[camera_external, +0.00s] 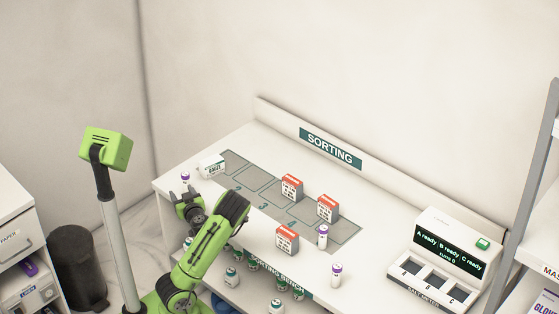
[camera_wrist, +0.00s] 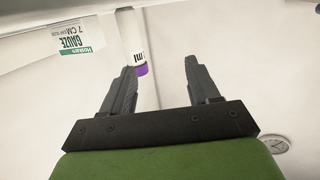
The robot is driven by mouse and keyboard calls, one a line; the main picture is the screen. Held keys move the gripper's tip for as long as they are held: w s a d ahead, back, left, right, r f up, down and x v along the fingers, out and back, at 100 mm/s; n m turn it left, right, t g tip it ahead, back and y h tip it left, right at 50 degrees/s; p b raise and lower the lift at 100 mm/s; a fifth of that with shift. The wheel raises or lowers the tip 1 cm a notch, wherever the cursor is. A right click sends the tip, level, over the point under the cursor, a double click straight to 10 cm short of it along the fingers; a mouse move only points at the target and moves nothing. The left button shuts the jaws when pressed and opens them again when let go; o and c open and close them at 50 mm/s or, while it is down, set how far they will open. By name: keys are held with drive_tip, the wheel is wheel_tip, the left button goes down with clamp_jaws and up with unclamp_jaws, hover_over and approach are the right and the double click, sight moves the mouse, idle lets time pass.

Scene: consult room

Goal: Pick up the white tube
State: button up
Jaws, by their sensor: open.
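A white tube with a purple cap (camera_external: 185,177) stands at the left end of the sorting table, just beyond my gripper (camera_external: 184,195). In the wrist view, the same tube (camera_wrist: 134,42) appears upside down with its cap lowest. It shows beside the left fingertip, at the left of the gap between the fingers. My gripper (camera_wrist: 160,66) is open and nothing is held in it.
A gauze box (camera_external: 211,166) lies to the right of the near tube; it also shows in the wrist view (camera_wrist: 78,38). Red-and-white boxes (camera_external: 292,187) stand around the grey marked areas. A meter (camera_external: 438,258) stands at the right. Several bottles (camera_external: 232,277) sit on a lower shelf.

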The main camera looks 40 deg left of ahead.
sight(188, 181)
drive_tip(key=w+m+t, duration=0.1)
drive_tip(key=w+d+m+t, duration=0.1)
drive_tip(key=shift+w+f+t+b, duration=0.15)
drive_tip(key=shift+w+t+b, duration=0.1)
drive_tip(key=shift+t+b, duration=0.05)
drive_tip(key=shift+w+a+r+p, duration=0.2)
drive_tip(key=shift+a+p, duration=0.15)
drive_tip(key=shift+p, duration=0.15)
drive_tip(key=shift+w+a+r+p, duration=0.2)
drive_tip(key=shift+a+p, duration=0.15)
drive_tip(key=shift+p, duration=0.15)
drive_tip(key=p+x, duration=0.3)
drive_tip(key=x, duration=0.3)
drive_tip(key=shift+f, duration=0.15)
drive_tip(key=shift+d, duration=0.1)
drive_tip(key=c, duration=1)
